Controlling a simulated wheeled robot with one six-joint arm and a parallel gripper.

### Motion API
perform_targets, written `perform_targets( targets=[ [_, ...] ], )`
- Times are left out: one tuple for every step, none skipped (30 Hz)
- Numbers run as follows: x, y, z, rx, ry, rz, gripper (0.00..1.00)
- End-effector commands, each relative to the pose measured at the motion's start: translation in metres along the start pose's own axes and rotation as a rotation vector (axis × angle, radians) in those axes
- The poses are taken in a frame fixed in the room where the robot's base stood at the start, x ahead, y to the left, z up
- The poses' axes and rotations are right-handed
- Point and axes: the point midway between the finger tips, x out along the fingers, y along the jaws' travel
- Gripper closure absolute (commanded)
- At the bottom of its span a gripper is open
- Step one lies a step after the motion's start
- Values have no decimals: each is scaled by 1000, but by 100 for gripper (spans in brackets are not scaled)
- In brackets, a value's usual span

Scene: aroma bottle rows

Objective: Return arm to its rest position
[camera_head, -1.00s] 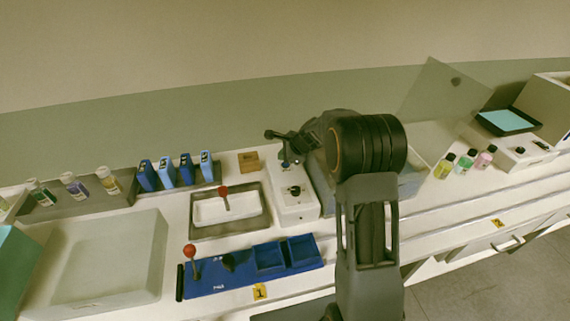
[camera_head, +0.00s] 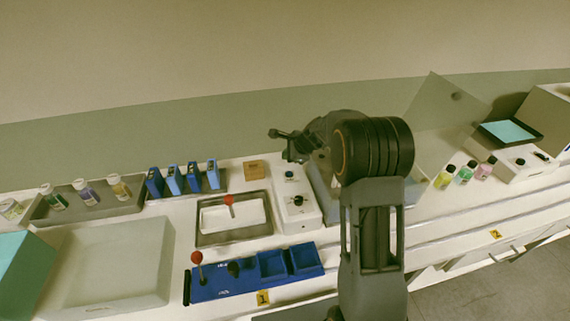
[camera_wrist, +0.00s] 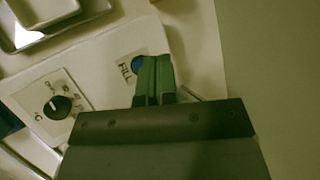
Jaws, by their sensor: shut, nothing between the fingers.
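My gripper (camera_head: 283,134) is at the end of my raised, folded arm, above the back of the bench and close to the white control box (camera_head: 297,213) with a black knob. In the wrist view my gripper (camera_wrist: 153,62) has its two fingers pressed together with nothing between them. The fingers partly cover a blue button marked FILL, and the black knob (camera_wrist: 59,106) shows to their left. My arm hides part of the grey tray behind it.
A blue station (camera_head: 250,275) with a red-knobbed lever sits at the front. A metal tray (camera_head: 250,236) lies behind it. Blue cartridges and small bottles stand at the back left. More bottles (camera_head: 465,173) stand to the right. A pale bin (camera_head: 110,265) is at left.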

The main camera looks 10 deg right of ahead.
Motion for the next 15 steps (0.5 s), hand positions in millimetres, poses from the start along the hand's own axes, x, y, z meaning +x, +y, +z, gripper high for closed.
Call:
perform_targets(
  targets=[
    [0,0,0,0,0,0,100],
    [0,0,0,0,0,0,100],
    [0,0,0,0,0,0,100],
    [0,0,0,0,0,0,100],
    [0,0,0,-3,0,0,100],
    [0,0,0,-17,0,0,100],
    [0,0,0,-31,-1,2,100],
    [0,1,0,-54,-3,6,100],
    [0,3,0,-99,-2,17,100],
    [1,9,-1,-141,0,36,100],
    [4,18,-4,-190,1,65,100],
    [6,33,-7,-261,3,112,100],
    [4,45,-9,-327,4,148,100],
    [-2,57,-9,-405,3,186,100],
    [-14,72,-6,-521,3,230,100]
  ],
)
